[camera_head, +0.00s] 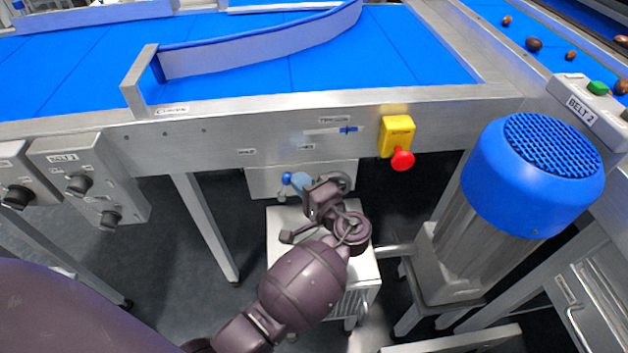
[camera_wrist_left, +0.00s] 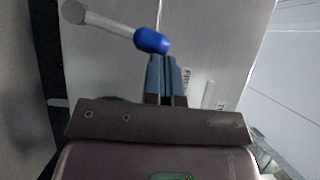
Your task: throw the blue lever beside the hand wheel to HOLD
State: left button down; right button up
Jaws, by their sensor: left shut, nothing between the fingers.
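The lever has a blue knob (camera_head: 287,178) and stands on a pale panel under the conveyor frame. In the left wrist view its grey rod runs from a pivot at upper left to the blue knob (camera_wrist_left: 152,41). My left gripper (camera_head: 301,181) is shut and empty, its blue-grey fingers just right of the knob. In the wrist view the fingertips (camera_wrist_left: 166,60) meet the knob's lower edge; whether they touch cannot be told. The hand wheel (camera_head: 343,181) is partly hidden behind my gripper. Panel lettering beside the fingers is only partly readable.
A yellow box with a red button (camera_head: 402,159) is on the frame right of the panel. A blue-capped motor (camera_head: 533,172) stands further right. Knob boxes (camera_head: 88,178) hang at left. A white cabinet (camera_head: 283,252) stands below the panel. The belt (camera_head: 400,50) lies above.

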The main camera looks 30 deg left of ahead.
pick_arm(q)
jog(key=s+a+r+n+h+p, duration=0.1)
jog(key=s+a+n+h+p, duration=0.2)
jog(key=a+n+h, duration=0.1)
jog(key=shift+s+a+n+h, duration=0.3)
jog(key=shift+s+a+n, duration=0.1)
jog(key=shift+a+n, duration=0.55)
pick_arm(e)
jog(key=shift+s+d+r+m, duration=0.15)
jog(key=shift+s+d+r, duration=0.2)
jog(key=shift+r, duration=0.15)
jog(key=shift+s+d+r+m, duration=0.15)
jog(key=shift+s+d+r, duration=0.15)
jog(key=shift+r, duration=0.2)
jog(key=shift+w, duration=0.2)
pick_arm(q)
jog(key=shift+d+p, duration=0.1)
jog(key=shift+p, duration=0.2)
pick_arm(e)
jog(key=shift+w+r, duration=0.1)
jog(key=shift+r, duration=0.05)
